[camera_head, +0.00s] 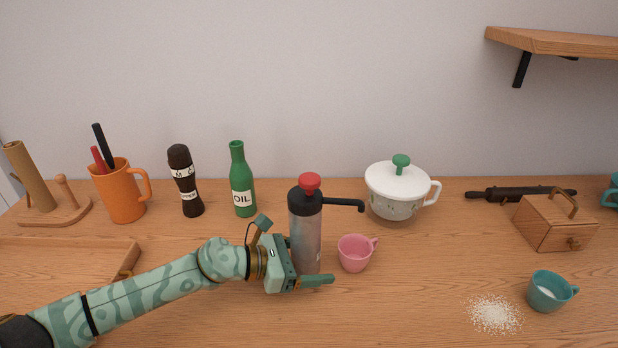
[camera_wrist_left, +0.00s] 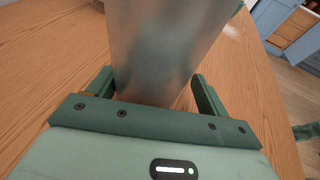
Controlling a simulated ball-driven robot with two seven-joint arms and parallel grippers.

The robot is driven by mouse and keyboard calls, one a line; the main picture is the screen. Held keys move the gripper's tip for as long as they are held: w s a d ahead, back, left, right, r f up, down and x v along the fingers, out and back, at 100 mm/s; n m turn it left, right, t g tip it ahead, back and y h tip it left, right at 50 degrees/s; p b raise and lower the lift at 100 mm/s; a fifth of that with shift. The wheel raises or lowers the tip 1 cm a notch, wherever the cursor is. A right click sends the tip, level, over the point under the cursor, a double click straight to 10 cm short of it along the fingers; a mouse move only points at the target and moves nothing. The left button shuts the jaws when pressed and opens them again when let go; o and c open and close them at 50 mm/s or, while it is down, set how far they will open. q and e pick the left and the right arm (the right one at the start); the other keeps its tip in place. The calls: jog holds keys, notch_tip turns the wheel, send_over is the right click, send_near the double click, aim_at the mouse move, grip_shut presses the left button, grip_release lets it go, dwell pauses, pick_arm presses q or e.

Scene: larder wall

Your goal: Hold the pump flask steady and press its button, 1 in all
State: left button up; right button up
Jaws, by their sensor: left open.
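The pump flask (camera_head: 306,232) stands upright on the wooden counter, with a grey metal body, a black top and a black spout pointing right. Its red button (camera_head: 309,183) sits on top, with nothing touching it. My left gripper (camera_head: 298,262) is at the lower part of the flask, coming from the left, with its jaws open around the body. In the left wrist view the flask's metal body (camera_wrist_left: 165,45) stands between the two green fingers (camera_wrist_left: 152,88), with a gap visible at least on the right side. My right gripper is not in view.
A pink cup (camera_head: 355,253) stands close to the flask's right, under the spout. A green oil bottle (camera_head: 241,182), a dark pepper mill (camera_head: 185,182) and a white lidded pot (camera_head: 395,192) stand behind. A teal cup (camera_head: 547,292) and spilled white grains (camera_head: 495,314) lie front right.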

pick_arm(q)
jog(key=shift+w+d+f, duration=0.2)
jog(key=shift+d, duration=0.4)
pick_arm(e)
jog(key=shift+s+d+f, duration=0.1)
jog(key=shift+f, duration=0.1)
pick_arm(q)
jog(key=c, duration=0.8)
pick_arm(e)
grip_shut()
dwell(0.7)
